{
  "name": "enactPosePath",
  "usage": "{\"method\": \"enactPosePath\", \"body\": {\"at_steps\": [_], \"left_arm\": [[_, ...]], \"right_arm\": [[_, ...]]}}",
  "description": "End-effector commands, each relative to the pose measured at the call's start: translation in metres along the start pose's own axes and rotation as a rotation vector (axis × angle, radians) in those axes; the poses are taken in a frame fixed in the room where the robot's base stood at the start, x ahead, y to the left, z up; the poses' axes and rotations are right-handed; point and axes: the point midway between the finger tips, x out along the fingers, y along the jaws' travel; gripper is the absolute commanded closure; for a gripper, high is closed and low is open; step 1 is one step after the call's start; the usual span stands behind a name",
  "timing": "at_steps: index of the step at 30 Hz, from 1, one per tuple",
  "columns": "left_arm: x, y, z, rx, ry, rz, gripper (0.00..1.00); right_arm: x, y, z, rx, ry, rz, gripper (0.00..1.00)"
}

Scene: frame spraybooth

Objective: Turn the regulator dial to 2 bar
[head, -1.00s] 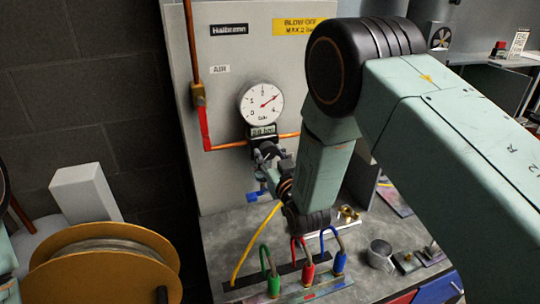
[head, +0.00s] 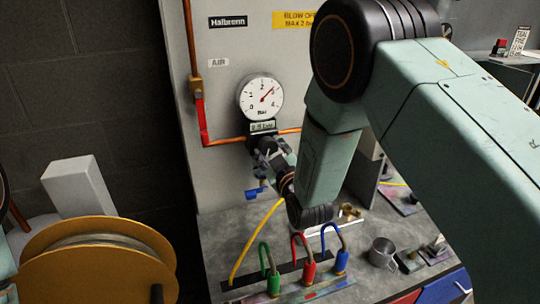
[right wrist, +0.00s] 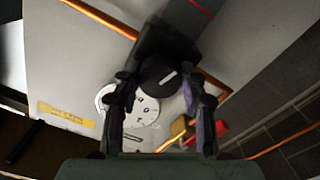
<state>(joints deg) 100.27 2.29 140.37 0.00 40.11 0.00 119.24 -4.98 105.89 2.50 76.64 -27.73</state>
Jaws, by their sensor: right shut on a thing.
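The round white pressure gauge (head: 261,97) is on the panel in the head view. Its red needle points up and right, between the 2 at the top and the 3. A small digital readout (head: 262,127) sits under it, too blurred to read surely. The black regulator dial (right wrist: 158,74) with a white index line shows in the right wrist view, where the gauge (right wrist: 142,108) is partly hidden behind my fingers. My right gripper (right wrist: 160,84) is shut on the dial, one finger on each side. My left gripper is out of view.
A metal mug (head: 382,252) is at right, a yellow-flanged reel (head: 95,265) at lower left.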

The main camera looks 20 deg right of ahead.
Motion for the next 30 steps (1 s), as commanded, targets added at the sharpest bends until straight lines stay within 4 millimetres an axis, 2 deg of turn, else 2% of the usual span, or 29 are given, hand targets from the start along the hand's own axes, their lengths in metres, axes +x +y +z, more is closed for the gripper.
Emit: {"method": "enactPosePath", "body": {"at_steps": [18,30], "left_arm": [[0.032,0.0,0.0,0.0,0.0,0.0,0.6],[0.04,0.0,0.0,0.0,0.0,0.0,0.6]], "right_arm": [[0.0,0.0,0.0,-0.556,0.004,0.001,0.89],[0.0,0.0,0.0,-0.755,0.003,-0.002,0.89]]}}
